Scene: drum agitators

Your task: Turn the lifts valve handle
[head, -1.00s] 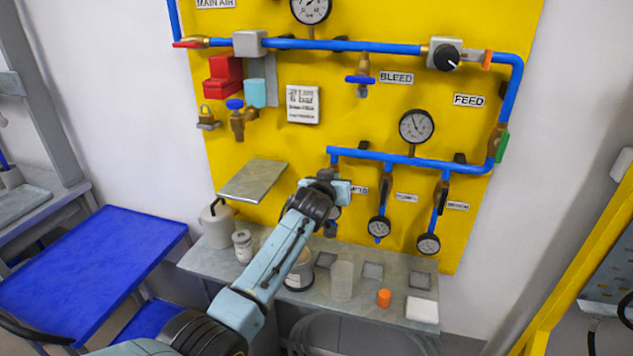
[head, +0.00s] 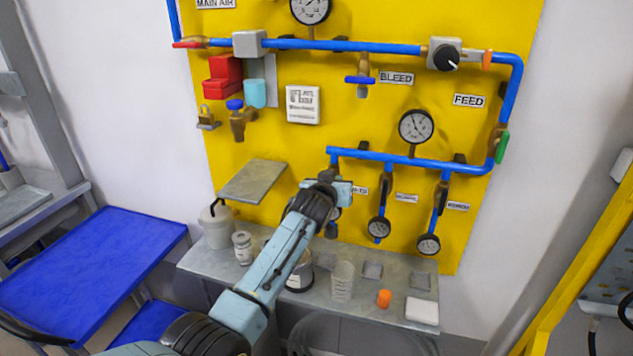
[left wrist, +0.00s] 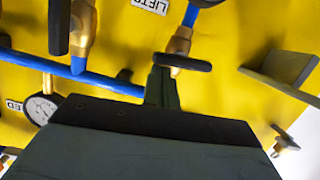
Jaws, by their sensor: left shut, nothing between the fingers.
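The lifts valve handle (left wrist: 190,63) is a black lever on a brass valve body (left wrist: 178,42), beside the "LIFTS" label in the left wrist view. In the head view, my gripper hides this valve; part of its label (head: 359,190) shows just to the right. My left gripper (head: 335,186) is at the left branch of the lower blue pipe. In the left wrist view, its shut fingers (left wrist: 161,84) reach up to the left end of the lever. They look very close to it; I cannot tell whether they touch. Nothing is held. My right gripper is out of view.
Two neighbouring branches carry black levers (head: 443,192) and gauges (head: 379,227). A grey sloped plate (head: 253,182) juts from the yellow panel (head: 360,120) at left. Below, a grey shelf (head: 215,266) holds a canister (head: 216,226), a beaker (head: 342,281) and an orange cap (head: 384,298).

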